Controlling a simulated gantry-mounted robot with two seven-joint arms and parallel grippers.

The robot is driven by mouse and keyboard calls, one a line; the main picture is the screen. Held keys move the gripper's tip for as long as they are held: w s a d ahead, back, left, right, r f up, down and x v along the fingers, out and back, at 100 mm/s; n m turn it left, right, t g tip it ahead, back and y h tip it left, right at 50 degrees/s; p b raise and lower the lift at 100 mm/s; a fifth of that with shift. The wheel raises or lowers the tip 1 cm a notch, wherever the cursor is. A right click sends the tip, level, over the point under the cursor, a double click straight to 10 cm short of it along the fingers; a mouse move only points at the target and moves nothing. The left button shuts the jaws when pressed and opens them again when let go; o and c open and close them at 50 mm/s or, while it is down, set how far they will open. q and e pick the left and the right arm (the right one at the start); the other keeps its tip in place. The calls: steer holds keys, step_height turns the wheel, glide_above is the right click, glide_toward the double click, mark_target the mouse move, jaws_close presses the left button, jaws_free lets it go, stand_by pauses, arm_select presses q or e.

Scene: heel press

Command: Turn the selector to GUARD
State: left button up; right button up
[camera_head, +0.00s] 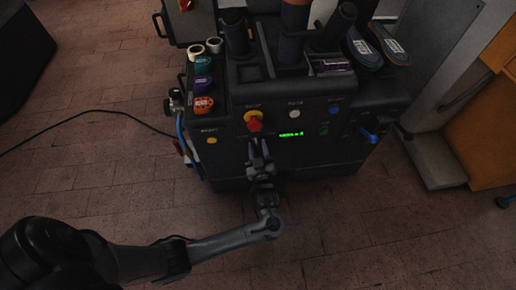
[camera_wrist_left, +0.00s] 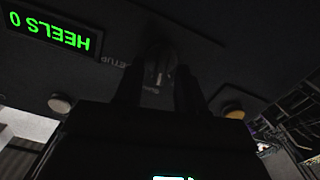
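The selector (camera_wrist_left: 160,66) is a small dark knob with a paler ridge, dimly lit, on the dark panel in the left wrist view. A label reading SETUP shows upside down beside it; no GUARD label can be read. My left gripper (camera_head: 260,149) is at the panel front, below the red button, with its fingers apart. In the left wrist view its two fingers (camera_wrist_left: 160,92) stand on either side of the selector; I cannot tell whether they touch it. In the head view the gripper hides the selector. My right gripper is in neither view.
A red stop button (camera_head: 254,122) on a yellow base sits just above the left gripper. The panel also has a green display (camera_head: 291,134), a white button (camera_head: 294,113), a blue button (camera_head: 334,108) and a yellow button (camera_head: 211,140). A blue-tipped lever (camera_head: 368,135) is at right.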

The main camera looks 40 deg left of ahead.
arm_select(q)
jaws_close()
steer(key=m+p, duration=0.2)
steer(key=p, duration=0.1)
steer(key=shift+r, duration=0.25)
steer(key=shift+d+f+p, duration=0.1)
steer(key=shift+p, duration=0.2)
steer(key=shift+f+m, duration=0.15)
steer(key=shift+m, duration=0.15)
jaws_free()
